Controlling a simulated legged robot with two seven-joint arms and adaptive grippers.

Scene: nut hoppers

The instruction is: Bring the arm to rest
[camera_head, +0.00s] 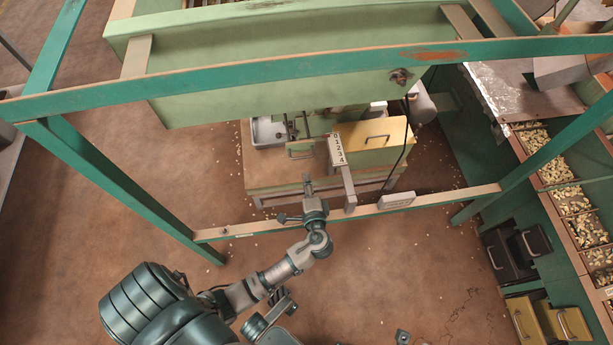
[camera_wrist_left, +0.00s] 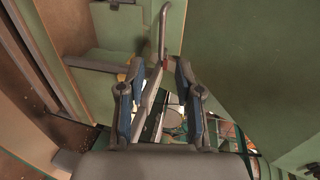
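My left arm (camera_head: 285,270) reaches up from the lower left in the head view. Its gripper (camera_head: 307,187) is over the wooden rail, near the front of a small wooden-topped bench. In the left wrist view the two fingers of my left gripper (camera_wrist_left: 157,82) stand apart, with no object clearly held between them. A thin grey lever with a red mark (camera_wrist_left: 164,62) shows beyond the fingertips; I cannot tell whether it touches them. My right gripper cannot be made out in either view.
A green frame (camera_head: 300,72) crosses above the arm. Bins of nuts (camera_head: 572,200) line the right. Dark drawers (camera_head: 510,250) sit below them. Brown floor lies open at left.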

